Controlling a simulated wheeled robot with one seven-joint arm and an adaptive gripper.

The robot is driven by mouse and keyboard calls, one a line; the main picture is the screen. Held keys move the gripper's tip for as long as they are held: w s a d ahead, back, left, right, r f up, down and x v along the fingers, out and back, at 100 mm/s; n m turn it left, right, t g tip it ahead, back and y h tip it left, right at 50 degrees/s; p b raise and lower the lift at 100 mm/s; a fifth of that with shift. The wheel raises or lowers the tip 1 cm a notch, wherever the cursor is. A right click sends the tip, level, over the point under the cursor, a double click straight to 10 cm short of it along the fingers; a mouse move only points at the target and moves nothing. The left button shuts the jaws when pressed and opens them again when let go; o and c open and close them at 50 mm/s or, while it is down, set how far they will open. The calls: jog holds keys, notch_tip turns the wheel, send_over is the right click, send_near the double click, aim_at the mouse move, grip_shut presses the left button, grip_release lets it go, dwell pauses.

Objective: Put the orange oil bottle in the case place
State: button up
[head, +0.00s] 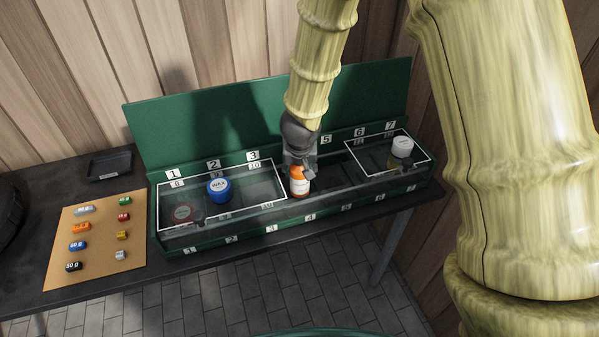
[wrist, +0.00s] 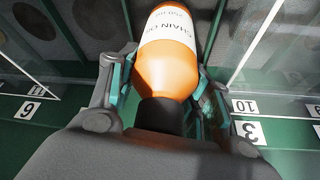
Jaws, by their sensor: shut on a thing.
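The orange oil bottle (head: 299,184) has a white label and a dark cap; the label reads "CHAIN O…" in the wrist view (wrist: 168,60). My gripper (head: 300,167) is shut on it near the cap end, with a finger on each side in the wrist view (wrist: 165,85). The green case (head: 200,238) stands on the bench with its lid raised and a row of numbered places. The bottle is over the middle of the case, near place 4, between two clear white-edged panels. I cannot tell whether its base touches the case floor.
A blue wax tin (head: 219,188) and a dark reddish round tin (head: 183,213) are in the left places. A white jar (head: 402,147) is at the right. A board (head: 97,246) with several coloured labelled pieces and a small black tray (head: 109,166) lie left of the case.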

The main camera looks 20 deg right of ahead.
jog(key=shift+f, duration=0.15)
jog(key=o, duration=1.2)
jog(key=shift+p+v, duration=0.6)
jog(key=shift+v, duration=0.15)
jog(key=p+v, duration=0.8)
jog(key=v, duration=0.2)
jog(key=shift+s+r+p, duration=0.2)
jog(key=shift+r+p, duration=0.15)
